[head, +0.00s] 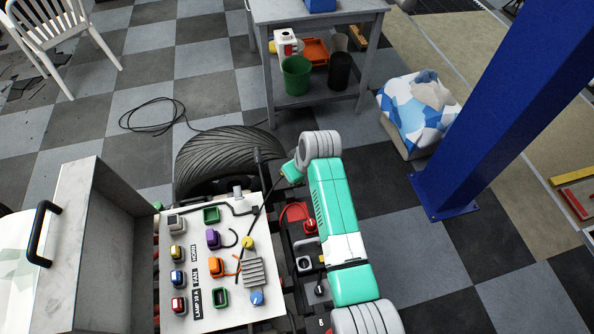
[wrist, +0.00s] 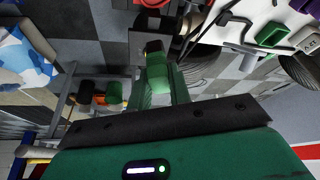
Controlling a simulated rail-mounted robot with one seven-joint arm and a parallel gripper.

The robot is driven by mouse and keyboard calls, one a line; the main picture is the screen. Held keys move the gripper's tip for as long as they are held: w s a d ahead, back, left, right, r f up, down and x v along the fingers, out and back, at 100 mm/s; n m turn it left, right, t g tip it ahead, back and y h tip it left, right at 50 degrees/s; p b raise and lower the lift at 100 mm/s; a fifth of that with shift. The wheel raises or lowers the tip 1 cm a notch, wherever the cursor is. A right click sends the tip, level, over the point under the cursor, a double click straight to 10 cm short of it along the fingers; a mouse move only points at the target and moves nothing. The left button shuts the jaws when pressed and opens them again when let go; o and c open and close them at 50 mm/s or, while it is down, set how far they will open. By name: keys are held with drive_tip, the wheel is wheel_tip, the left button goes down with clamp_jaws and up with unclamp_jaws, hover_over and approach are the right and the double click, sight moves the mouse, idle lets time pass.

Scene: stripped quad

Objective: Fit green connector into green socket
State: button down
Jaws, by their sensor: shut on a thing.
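My gripper (wrist: 156,58) is shut on a green connector (wrist: 158,78), seen end-on in the wrist view. In the head view the wrist end of my arm (head: 290,172) is above the far right of the white panel, and the jaws and connector are too small to tell apart there. A green open-framed socket (head: 211,215) sits on the panel near its far edge, apart from the gripper; it shows in the wrist view (wrist: 273,34) at upper right. A second green frame (head: 220,298) sits near the panel's near edge.
The white panel (head: 190,312) also carries purple (head: 213,238) and orange (head: 216,267) connectors with cables, and grey, yellow, blue and red blocks. A thin dark cable (head: 263,207) crosses its right side. A tyre (head: 230,150) stands behind it; a blue post (head: 500,100) is far right.

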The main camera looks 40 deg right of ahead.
drive_tip(key=shift+s+a+r+p, duration=0.1)
drive_tip(key=shift+a+r+p, duration=0.2)
drive_tip(key=shift+p, duration=0.3)
drive_tip(key=s+a+m+p, duration=0.1)
drive_tip(key=s+a+p, duration=0.2)
drive_tip(key=a+p, duration=0.7)
drive_tip(key=a, duration=0.3)
drive_tip(key=shift+f+m+h, duration=0.3)
drive_tip(key=shift+m, duration=0.1)
drive_tip(key=s+a+m+p, duration=0.1)
drive_tip(key=s+a+p, duration=0.2)
drive_tip(key=a, duration=1)
drive_tip(key=p, duration=0.3)
drive_tip(key=shift+a+m+h, duration=0.3)
drive_tip(key=shift+a, duration=0.05)
